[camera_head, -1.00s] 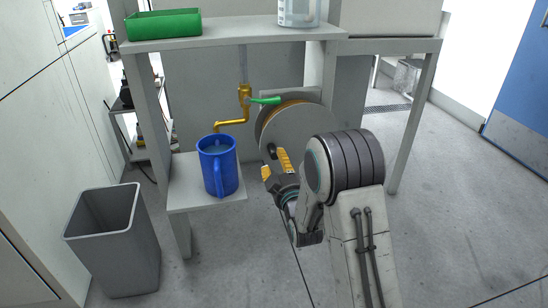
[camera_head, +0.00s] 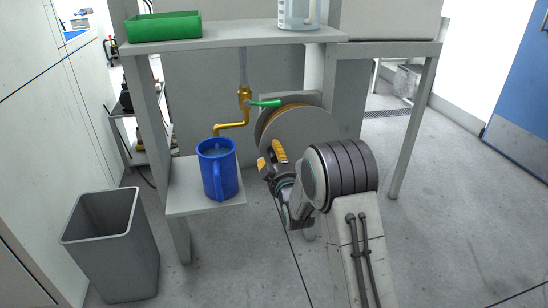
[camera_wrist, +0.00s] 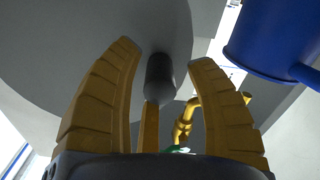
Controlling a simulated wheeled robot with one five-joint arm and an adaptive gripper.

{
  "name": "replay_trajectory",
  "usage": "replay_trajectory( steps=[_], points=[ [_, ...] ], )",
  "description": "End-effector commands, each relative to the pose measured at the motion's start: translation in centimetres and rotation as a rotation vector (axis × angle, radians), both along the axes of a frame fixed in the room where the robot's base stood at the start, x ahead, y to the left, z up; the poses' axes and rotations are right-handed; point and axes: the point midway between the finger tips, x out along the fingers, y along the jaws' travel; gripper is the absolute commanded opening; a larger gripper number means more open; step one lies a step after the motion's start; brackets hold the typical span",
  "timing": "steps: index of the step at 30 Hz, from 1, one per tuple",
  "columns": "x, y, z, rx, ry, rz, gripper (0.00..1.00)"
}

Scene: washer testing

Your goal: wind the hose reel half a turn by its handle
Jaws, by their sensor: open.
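The hose reel (camera_head: 305,130) is a grey disc with a yellow-orange hose edge, mounted under the bench top. In the wrist view its grey face (camera_wrist: 60,50) fills the upper left. The reel's handle (camera_wrist: 160,78) is a dark grey knob standing out from that face. My gripper (camera_wrist: 170,80) is open, with one yellow finger on each side of the knob and a visible gap at both sides.
A blue jug (camera_head: 217,170) stands on a low shelf (camera_head: 205,206) just left of my gripper. A brass tap (camera_head: 244,97) with a green lever (camera_head: 265,102) is above it. A grey bin (camera_head: 110,245) stands at the lower left. The floor at right is clear.

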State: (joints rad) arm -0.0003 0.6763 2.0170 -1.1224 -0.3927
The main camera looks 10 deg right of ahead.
Motion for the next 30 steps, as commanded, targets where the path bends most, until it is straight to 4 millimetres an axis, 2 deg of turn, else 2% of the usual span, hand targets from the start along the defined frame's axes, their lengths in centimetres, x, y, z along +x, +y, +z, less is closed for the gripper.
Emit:
replay_trajectory(
  steps=[2, 17, 25, 30],
  points=[
    [-0.01, 0.01, -0.01, 0.0, 0.0, 0.0, 0.44],
    [-0.02, 0.02, -0.01, 0.0, 0.0, 0.0, 0.0],
    [0.1, 0.04, -0.06, -0.005, 0.0, 0.0, 0.0],
    [0.97, 0.06, -0.51, -0.046, -0.001, 0.001, 0.0]
  ],
)
